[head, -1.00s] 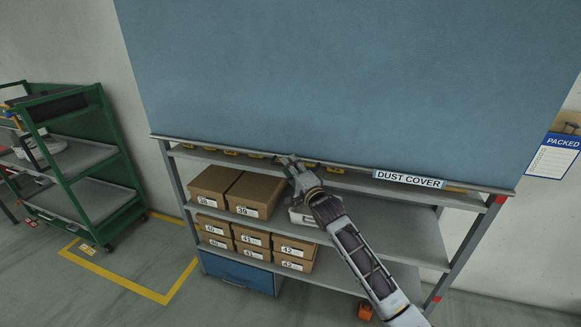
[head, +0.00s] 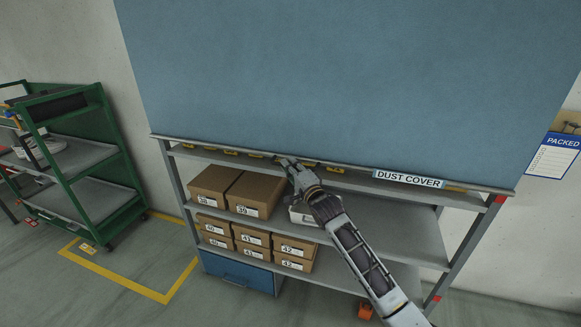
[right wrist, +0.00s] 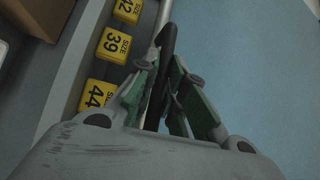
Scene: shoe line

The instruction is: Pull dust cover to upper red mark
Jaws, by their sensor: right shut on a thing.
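The blue dust cover (head: 340,80) hangs over the upper part of the grey shelf rack, with a label reading DUST COVER at its lower right. Its bottom bar (head: 330,164) lies level with the upper shelf. An upper red mark (head: 500,199) shows on the right post just under the bar's end, and a lower red mark (head: 437,298) shows further down that post. My right gripper (head: 287,162) is at the bar, left of the label. In the right wrist view its fingers (right wrist: 165,85) are shut on a dark handle at the bar. My left gripper is out of view.
Brown shoe boxes (head: 255,193) stand on the shelf below, with several more under them. Yellow size tags (right wrist: 113,45) line the upper shelf edge. A green cart (head: 75,170) stands at left. A blue drawer (head: 238,277) is at the bottom.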

